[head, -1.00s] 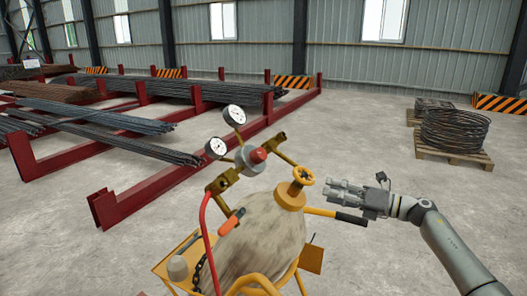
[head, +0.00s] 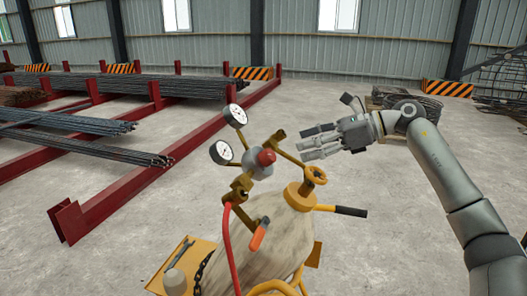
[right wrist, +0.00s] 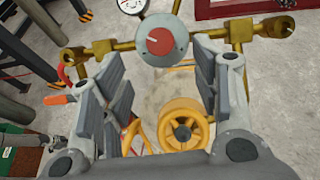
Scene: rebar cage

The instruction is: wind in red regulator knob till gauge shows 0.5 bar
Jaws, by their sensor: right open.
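The red regulator knob (head: 265,157) sits on a grey round body between brass fittings, above the gas cylinder (head: 268,222). Two white dial gauges, an upper one (head: 235,116) and a lower one (head: 222,152), stand to its left; their readings are too small to tell. My right gripper (head: 306,142) is open and empty, just right of the knob and apart from it. In the right wrist view the knob (right wrist: 159,41) shows ahead, beyond the spread fingers (right wrist: 160,90).
A yellow valve handwheel (head: 314,175) tops the cylinder, right of the regulator. An orange-handled lever (head: 259,234) and red hose (head: 228,245) hang at the left. A black-gripped trolley handle (head: 350,211) sticks out right. Red racks with rebar (head: 100,205) stand behind left.

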